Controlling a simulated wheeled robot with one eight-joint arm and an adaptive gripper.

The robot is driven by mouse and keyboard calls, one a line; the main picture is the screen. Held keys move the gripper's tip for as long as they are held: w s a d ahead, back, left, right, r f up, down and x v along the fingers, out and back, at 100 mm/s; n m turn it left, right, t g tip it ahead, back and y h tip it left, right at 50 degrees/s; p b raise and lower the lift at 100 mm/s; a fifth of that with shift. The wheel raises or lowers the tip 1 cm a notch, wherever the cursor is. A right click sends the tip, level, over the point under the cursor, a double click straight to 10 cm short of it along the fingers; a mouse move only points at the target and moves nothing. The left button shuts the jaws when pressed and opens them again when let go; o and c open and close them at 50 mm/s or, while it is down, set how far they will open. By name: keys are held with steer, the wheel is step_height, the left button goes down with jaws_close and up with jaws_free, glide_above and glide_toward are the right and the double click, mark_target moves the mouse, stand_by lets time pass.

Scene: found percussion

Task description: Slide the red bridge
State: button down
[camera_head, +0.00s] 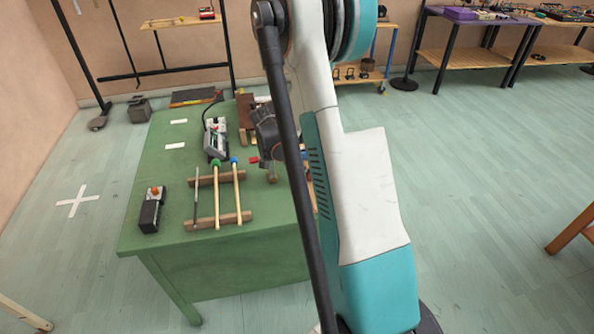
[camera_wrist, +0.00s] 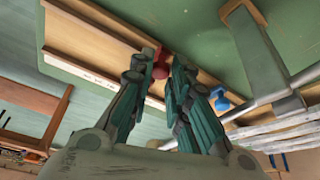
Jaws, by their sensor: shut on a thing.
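The red bridge (camera_wrist: 158,62) is a small red piece between my fingertips in the wrist view, at the edge of a long wooden body (camera_wrist: 95,42). My gripper (camera_wrist: 164,68) is shut on it; the fingers hide part of it. In the head view my gripper (camera_head: 266,153) is over the right side of the green table, and a small red part (camera_head: 254,160) shows just left of it. My arm hides much of the wooden body there. I cannot tell how far the bridge stands along it.
A wooden rack (camera_head: 217,221) holds sticks, with green (camera_head: 215,162) and blue (camera_head: 234,160) heads close left of my gripper. A black box with an orange knob (camera_head: 151,212) stands at the table's front left. A grey device (camera_head: 215,138) stands behind the rack.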

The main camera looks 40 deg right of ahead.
steer(key=c, duration=1.5)
jaws_free()
steer(key=shift+w+d, duration=0.1)
steer(key=shift+w, duration=0.1)
